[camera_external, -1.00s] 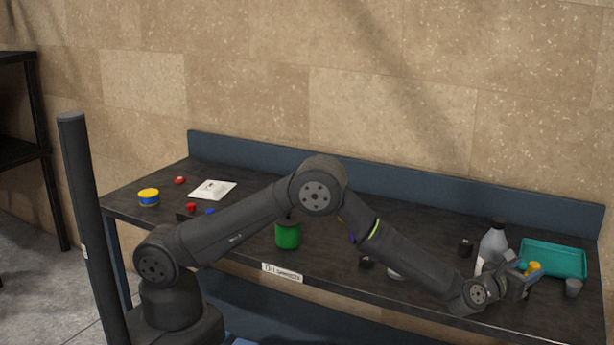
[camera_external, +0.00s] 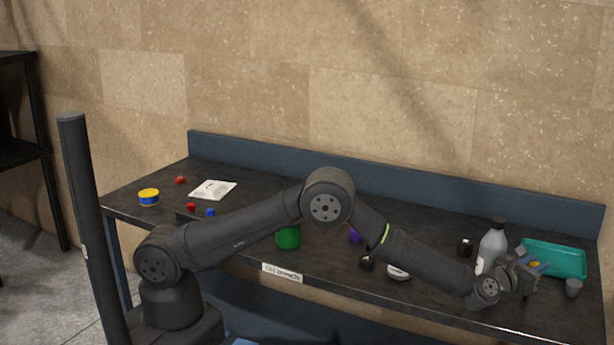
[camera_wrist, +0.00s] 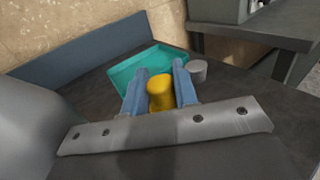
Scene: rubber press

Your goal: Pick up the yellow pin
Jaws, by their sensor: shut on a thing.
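The yellow pin (camera_wrist: 160,93) stands between the two blue fingers of my gripper (camera_wrist: 157,92) in the wrist view, with a finger against each side. My gripper (camera_external: 535,268) is shut on it at the right end of the bench, just in front of the teal tray (camera_external: 562,259). In the external view only a small bit of yellow (camera_external: 541,265) shows between the fingers. The lower part of the pin is hidden, so I cannot tell whether it touches the bench. The teal tray (camera_wrist: 128,70) lies behind the fingers in the wrist view.
A grey bottle with a dark cap (camera_external: 492,247) stands close left of my gripper. A small grey cup (camera_external: 573,287) stands just right of it. A dark block (camera_external: 465,247) and a white round thing (camera_external: 398,272) lie further left. A blue back panel (camera_external: 400,184) edges the bench.

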